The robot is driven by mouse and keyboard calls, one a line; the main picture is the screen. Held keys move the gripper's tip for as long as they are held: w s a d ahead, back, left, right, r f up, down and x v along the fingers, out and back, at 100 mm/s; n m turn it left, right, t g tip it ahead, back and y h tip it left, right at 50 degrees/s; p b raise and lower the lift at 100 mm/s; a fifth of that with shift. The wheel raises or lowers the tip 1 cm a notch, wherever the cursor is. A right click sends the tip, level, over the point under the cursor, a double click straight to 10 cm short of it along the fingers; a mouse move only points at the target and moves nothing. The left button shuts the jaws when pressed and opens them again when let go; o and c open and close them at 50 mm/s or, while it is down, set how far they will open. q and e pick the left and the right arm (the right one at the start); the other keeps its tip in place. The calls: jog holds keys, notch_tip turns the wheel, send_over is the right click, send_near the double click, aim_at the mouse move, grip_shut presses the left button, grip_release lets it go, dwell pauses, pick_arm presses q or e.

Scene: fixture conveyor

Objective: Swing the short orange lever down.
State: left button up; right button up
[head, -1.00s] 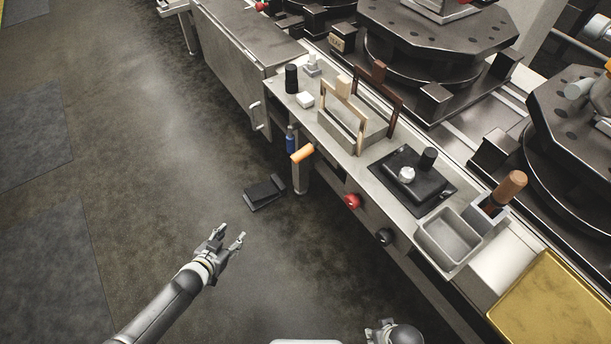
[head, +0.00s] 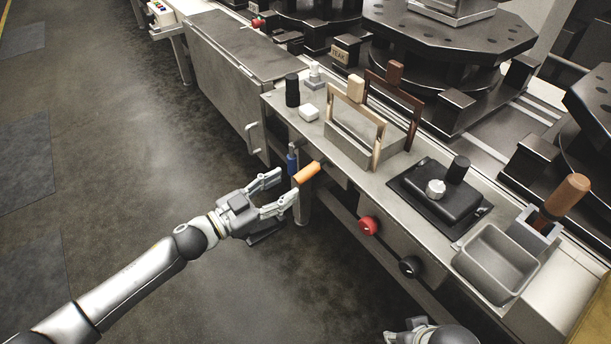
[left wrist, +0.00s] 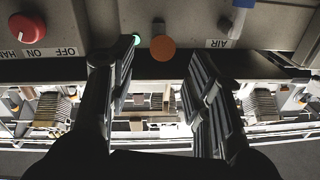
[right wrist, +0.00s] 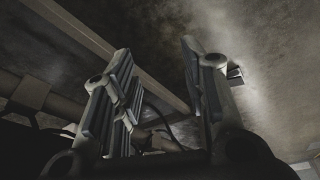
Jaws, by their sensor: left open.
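The short orange lever (head: 306,173) sticks out from the front face of the bench, beside a blue handle (head: 292,162). In the left wrist view the lever shows end-on as an orange disc (left wrist: 162,48). My left gripper (head: 285,185) is open, just to the left of the lever and pointing at the bench front. In the left wrist view the lever end lies between the lines of the two fingers, seemingly a little beyond their tips; I see no contact. My right gripper (right wrist: 155,50) is open and empty, low over the floor and away from the bench controls.
A red knob (head: 368,225) and a black knob (head: 409,266) sit on the bench front right of the lever. A wooden-framed fixture (head: 380,135), a black box (head: 440,190) and a grey tray (head: 490,285) stand on top. The floor at left is clear.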

aim_at(296, 180)
pick_arm(q)
jog(key=b+x, duration=0.1)
jog(key=x, duration=0.6)
jog(key=shift+w+d, duration=0.3)
pick_arm(e)
jog(key=v, duration=0.3)
pick_arm(q)
jog(key=shift+c, duration=0.5)
grip_shut()
